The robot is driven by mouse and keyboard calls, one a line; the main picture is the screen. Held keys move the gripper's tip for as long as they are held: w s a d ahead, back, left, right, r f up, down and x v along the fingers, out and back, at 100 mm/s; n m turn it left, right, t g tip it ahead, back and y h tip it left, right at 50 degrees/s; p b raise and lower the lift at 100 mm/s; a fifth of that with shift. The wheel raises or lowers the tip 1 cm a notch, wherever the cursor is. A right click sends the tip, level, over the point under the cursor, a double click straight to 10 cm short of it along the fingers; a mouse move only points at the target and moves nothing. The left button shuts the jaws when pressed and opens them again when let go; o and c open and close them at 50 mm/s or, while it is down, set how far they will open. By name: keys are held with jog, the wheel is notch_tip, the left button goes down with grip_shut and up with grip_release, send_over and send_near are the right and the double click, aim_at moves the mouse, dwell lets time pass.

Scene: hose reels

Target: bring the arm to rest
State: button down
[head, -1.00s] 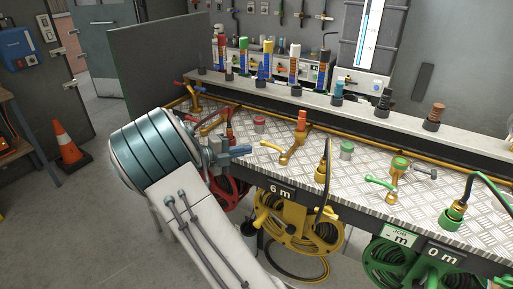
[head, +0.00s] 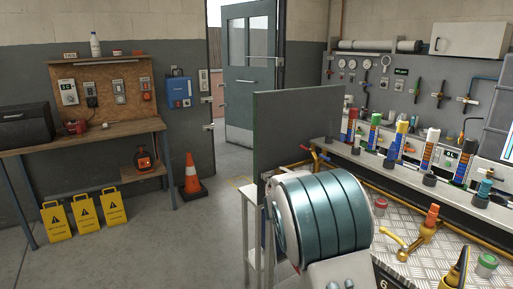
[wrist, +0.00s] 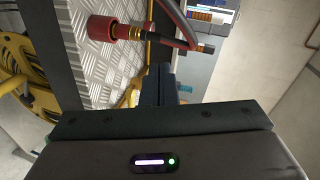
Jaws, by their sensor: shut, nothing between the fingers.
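My arm reaches up from the bottom of the head view, its ribbed teal joint (head: 325,215) in front of the left end of the bench. My gripper is hidden behind that joint there. In the wrist view my gripper (wrist: 170,84) shows as dark fingers close together, with nothing between them. A red hose fitting (wrist: 104,28) with a dark hose is beyond the fingertips, above the tread-plate bench top (wrist: 98,75). I cannot tell how far the fingers are from it.
The tread-plate bench carries a brass tap (head: 420,238), a red pot (head: 380,206) and a green-lidded pot (head: 486,264). A grey partition (head: 300,130) stands at its left end. A yellow reel (wrist: 25,75) hangs beside the bench. A cone (head: 192,178) and yellow signs (head: 85,213) stand left; open floor lies between.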

jog(key=a+r+n+t+y+p, duration=0.1)
jog(key=a+r+n+t+y, duration=0.45)
jog(key=n+y, duration=0.4)
jog(key=s+a+n+g+y, duration=0.1)
jog(key=s+a+n+y, duration=0.45)
jog(key=s+n, duration=0.25)
jog(key=s+f+n+g, duration=0.2)
jog(key=s+n+g, duration=0.1)
jog(key=s, duration=0.6)
jog(key=s+d+f+n+g+h+p, duration=0.1)
jog(key=s+f+n+g, duration=0.1)
jog(key=s, duration=0.6)
jog(key=s+f+n+g+p, duration=0.1)
jog(key=s+n+g, duration=0.3)
jog(key=s, duration=0.5)
jog(key=shift+s+d+f+n+h, duration=0.3)
jog(key=shift+d+f+n, duration=0.1)
jog(key=shift+f+n, duration=0.4)
